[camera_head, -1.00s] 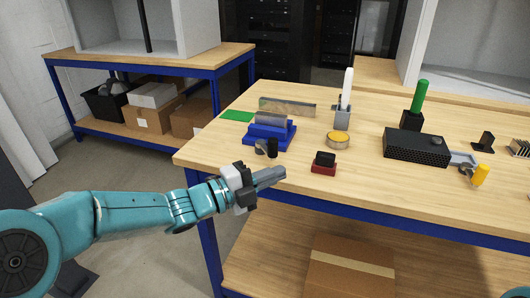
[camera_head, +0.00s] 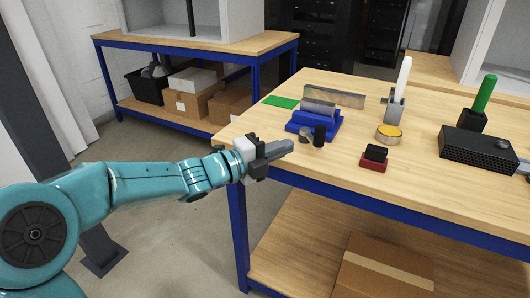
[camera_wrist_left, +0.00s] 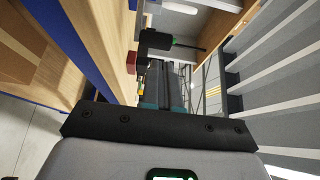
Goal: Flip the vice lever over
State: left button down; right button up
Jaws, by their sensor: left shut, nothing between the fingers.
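The vice (camera_head: 312,122) has a blue base and a grey jaw block and stands near the table's left front corner. Its lever (camera_head: 319,135) shows as a black handle beside a grey round part at the vice's front. My left gripper (camera_head: 284,148) is shut and empty, just in front and left of the vice, with its tips pointing right. A gap shows between the tips and the lever. In the left wrist view the shut fingers (camera_wrist_left: 165,88) point away from the camera. A dark block shows beyond them; I cannot tell if it is the lever. My right gripper is out of view.
A red and black block (camera_head: 374,158) sits right of the vice, near the wooden table's (camera_head: 440,190) front edge. A round yellow-topped tin (camera_head: 388,134), a white stick in a holder (camera_head: 398,92) and a black perforated box (camera_head: 478,150) stand further right. A green sheet (camera_head: 281,102) lies behind left.

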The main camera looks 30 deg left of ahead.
aim_at(316, 137)
pick_arm(q)
jog(key=x, duration=0.7)
jog(key=shift+a, duration=0.1)
